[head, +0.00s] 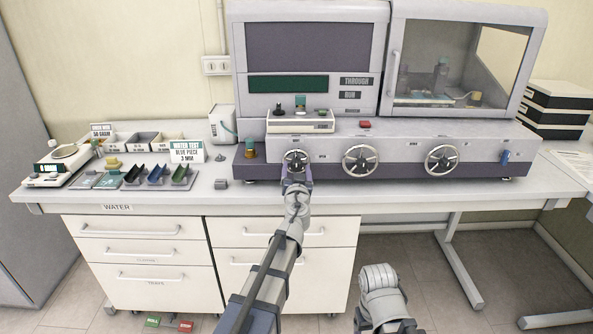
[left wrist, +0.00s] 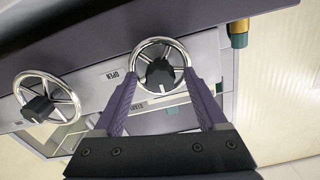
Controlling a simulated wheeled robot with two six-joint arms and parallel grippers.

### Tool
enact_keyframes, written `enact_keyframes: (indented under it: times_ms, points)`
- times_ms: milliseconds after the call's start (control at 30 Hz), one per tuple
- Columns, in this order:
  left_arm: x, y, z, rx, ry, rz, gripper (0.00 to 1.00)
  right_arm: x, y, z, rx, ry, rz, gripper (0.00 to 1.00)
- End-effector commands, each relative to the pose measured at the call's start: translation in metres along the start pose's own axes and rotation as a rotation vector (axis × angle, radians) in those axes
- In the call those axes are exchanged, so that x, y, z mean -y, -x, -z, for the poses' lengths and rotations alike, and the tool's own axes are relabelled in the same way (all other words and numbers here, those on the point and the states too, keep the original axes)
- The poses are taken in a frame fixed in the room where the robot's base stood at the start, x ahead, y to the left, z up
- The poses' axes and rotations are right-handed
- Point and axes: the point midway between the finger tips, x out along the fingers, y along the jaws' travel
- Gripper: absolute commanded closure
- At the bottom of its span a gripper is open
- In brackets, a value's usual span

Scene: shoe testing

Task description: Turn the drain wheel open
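Three spoked metal wheels with dark hubs sit on the front panel of the grey machine: a small left wheel (head: 295,159), a middle wheel (head: 361,160) and a right wheel (head: 441,160). Their small labels are too blurred in the head view to tell which is the drain wheel. My left gripper (head: 297,177) is at the left wheel. In the left wrist view, that wheel (left wrist: 160,43) lies between the spread fingertips of my left gripper (left wrist: 160,75), one at each side of its rim. I cannot tell whether they press on it. My right gripper is out of view.
The middle wheel also shows in the left wrist view (left wrist: 72,92). A brass-and-green fitting (head: 250,149) stands left of the left wheel.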

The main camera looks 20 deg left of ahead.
Motion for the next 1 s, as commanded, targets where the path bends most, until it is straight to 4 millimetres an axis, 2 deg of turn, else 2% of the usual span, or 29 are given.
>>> enact_keyframes:
  times_ms: [67, 633, 1000]
  points:
    - [0.0, 0.0001, 0.0, 0.0, 0.0, 0.0, 0.35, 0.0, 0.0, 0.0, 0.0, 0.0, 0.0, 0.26]
    - [-0.0001, 0.0002, 0.0, 0.0, 0.0, 0.0, 0.99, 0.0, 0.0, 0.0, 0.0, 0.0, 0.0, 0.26]
    - [-0.0001, 0.0002, 0.0, 0.0, -0.034, 0.0, 1.0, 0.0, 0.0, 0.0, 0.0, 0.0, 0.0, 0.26]
